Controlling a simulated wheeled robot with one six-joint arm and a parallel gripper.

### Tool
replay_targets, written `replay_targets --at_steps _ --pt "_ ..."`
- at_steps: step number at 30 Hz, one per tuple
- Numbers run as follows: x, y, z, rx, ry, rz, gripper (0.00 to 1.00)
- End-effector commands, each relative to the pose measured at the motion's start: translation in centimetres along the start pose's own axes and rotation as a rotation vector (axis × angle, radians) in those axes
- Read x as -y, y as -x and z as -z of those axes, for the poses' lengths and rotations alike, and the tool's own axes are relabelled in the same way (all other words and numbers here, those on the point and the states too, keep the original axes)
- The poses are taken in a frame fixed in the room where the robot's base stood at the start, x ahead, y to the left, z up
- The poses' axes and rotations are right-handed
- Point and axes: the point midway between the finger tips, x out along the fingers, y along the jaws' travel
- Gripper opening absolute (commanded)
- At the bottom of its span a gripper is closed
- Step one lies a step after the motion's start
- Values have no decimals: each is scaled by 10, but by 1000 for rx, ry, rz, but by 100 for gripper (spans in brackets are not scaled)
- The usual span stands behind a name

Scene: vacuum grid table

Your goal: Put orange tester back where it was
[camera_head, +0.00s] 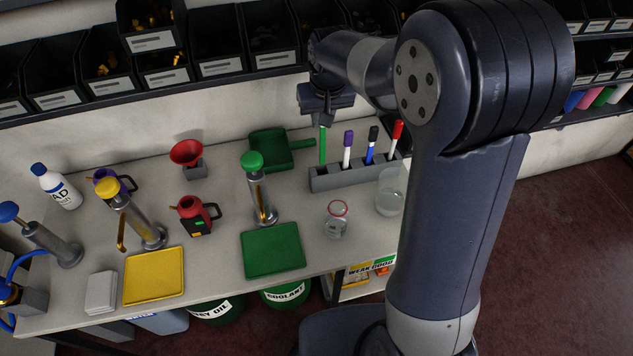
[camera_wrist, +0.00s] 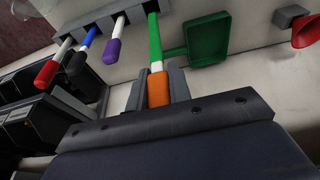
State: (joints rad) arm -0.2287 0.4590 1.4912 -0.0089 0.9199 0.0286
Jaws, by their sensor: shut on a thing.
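My gripper (camera_head: 324,117) is above the left end of the grey rack (camera_head: 352,177). In the wrist view my gripper (camera_wrist: 158,92) is shut around the orange top of the tester (camera_wrist: 155,45), which has a white band and a long green lower part. In the head view only the green part of the tester (camera_head: 322,146) shows, upright below my fingers; its orange top is hidden. Its lower end meets the left end of the rack, but I cannot tell how deep it sits. Purple (camera_head: 347,148), black-capped blue (camera_head: 371,146) and red-capped (camera_head: 396,140) markers stand in the rack.
A green scoop-like tray (camera_head: 268,147) lies just left of the rack. A flask (camera_head: 336,220) and a glass beaker (camera_head: 390,190) stand in front of it. Black bins (camera_head: 219,55) line the wall behind. Pump dispensers and red cups stand further left.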

Motion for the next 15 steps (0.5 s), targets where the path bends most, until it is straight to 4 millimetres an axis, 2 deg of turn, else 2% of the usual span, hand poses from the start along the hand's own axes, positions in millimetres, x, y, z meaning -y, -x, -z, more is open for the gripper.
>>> replay_targets --at_steps 6,15 --pt "-1 -39 -10 5 -2 0 0" --pt "-1 -73 -20 4 -2 0 0"
